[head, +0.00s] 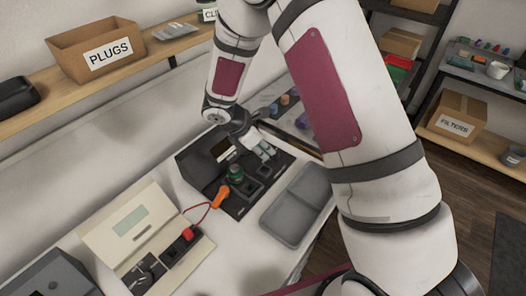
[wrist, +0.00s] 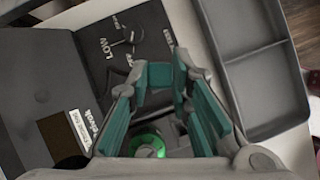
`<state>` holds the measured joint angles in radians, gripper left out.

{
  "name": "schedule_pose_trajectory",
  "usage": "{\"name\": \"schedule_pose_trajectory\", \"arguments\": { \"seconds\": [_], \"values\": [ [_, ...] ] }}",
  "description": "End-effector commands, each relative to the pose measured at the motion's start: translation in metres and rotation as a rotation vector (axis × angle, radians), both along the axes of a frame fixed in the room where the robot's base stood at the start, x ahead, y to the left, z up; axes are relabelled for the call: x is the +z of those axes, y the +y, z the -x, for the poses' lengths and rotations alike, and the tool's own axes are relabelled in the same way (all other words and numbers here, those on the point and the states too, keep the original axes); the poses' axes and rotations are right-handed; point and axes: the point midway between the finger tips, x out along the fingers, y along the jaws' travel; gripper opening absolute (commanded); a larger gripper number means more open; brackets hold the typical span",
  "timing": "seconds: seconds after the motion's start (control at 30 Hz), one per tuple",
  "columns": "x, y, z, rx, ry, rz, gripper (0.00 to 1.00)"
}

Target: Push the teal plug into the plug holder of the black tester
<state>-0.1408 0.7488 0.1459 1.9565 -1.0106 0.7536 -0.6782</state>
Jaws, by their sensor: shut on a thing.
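The black tester (head: 196,166) stands on the white bench, with a raised housing and a flat black plate; its plate, lettered LOW, also shows in the wrist view (wrist: 120,28). My gripper (head: 262,152) is low over the right part of this plate. In the wrist view, my gripper (wrist: 160,78) has its teal-lined fingers converging on a small teal piece, apparently the teal plug (wrist: 158,76). A green round part (head: 235,173) stands on the tester nearer the camera. The plug holder is hidden or cannot be told apart under the fingers, so the plug's seating is unclear.
A grey two-section tray (head: 297,213) lies close to the tester's right side. An orange plug (head: 221,195) on a red lead joins a cream case (head: 130,228) at the left. A PLUGS box (head: 100,50) sits on the shelf behind.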

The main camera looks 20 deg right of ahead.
Motion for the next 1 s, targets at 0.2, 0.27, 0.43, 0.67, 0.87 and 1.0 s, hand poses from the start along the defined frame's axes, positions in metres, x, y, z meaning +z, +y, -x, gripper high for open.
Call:
{"name": "schedule_pose_trajectory", "arguments": {
  "seconds": [0.2,0.27,0.43,0.67,0.87,1.0],
  "values": [
    [-0.021,0.0,0.0,0.001,0.002,0.002,0.0],
    [-0.026,0.0,0.0,0.0,0.001,0.001,0.0],
    [-0.039,0.0,-0.001,0.002,0.001,0.0,0.0],
    [-0.047,0.0,0.0,0.002,0.001,0.0,0.0],
    [-0.048,0.0,0.001,0.001,0.0,0.0,0.0],
    [-0.048,0.0,0.0,0.001,0.0,0.0,0.0]
  ]
}}
